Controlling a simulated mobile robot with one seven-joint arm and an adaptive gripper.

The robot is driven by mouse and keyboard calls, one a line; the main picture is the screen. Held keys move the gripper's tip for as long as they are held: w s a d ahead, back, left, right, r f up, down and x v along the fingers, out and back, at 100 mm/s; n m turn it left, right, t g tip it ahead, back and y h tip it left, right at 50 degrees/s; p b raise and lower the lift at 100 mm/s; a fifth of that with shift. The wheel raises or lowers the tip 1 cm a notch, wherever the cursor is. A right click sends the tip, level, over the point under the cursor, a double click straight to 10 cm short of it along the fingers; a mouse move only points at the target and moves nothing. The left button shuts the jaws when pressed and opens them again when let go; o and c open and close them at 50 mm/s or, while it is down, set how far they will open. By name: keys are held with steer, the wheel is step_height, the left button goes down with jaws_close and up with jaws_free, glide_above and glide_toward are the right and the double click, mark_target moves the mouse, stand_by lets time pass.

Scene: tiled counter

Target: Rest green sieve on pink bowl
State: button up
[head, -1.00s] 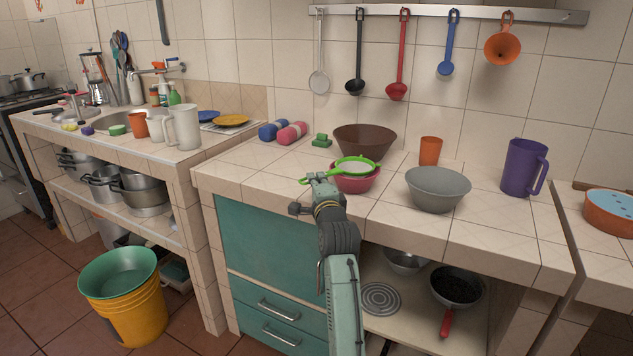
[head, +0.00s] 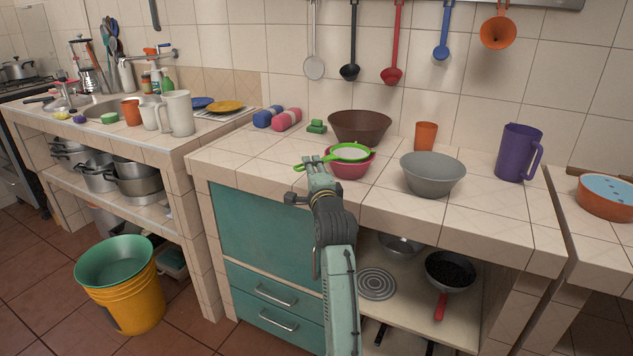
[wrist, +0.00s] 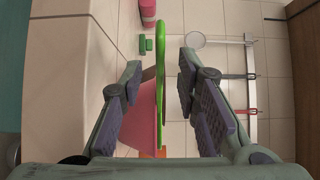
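The green sieve (head: 350,153) lies roughly level over the mouth of the pink bowl (head: 352,168) on the counter, its handle pointing left. In the wrist view the sieve (wrist: 160,120) shows edge-on as a green strip, with the pink bowl (wrist: 142,122) right against its lower side. My gripper (head: 316,168) is at the handle side of the sieve, left of the bowl. In the wrist view my gripper (wrist: 159,68) is open, one finger on each side of the sieve with gaps. Exact contact between sieve and rim is hard to see.
A brown bowl (head: 360,127) stands behind the pink bowl. A grey bowl (head: 432,175) stands to the right, with an orange cup (head: 425,135) and purple jug (head: 518,153) beyond. A green sponge (head: 317,127) lies behind. The counter's left front is clear.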

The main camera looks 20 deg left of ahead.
steer(key=v, duration=1)
steer(key=shift+s+d, duration=0.25)
steer(key=shift+s, duration=0.05)
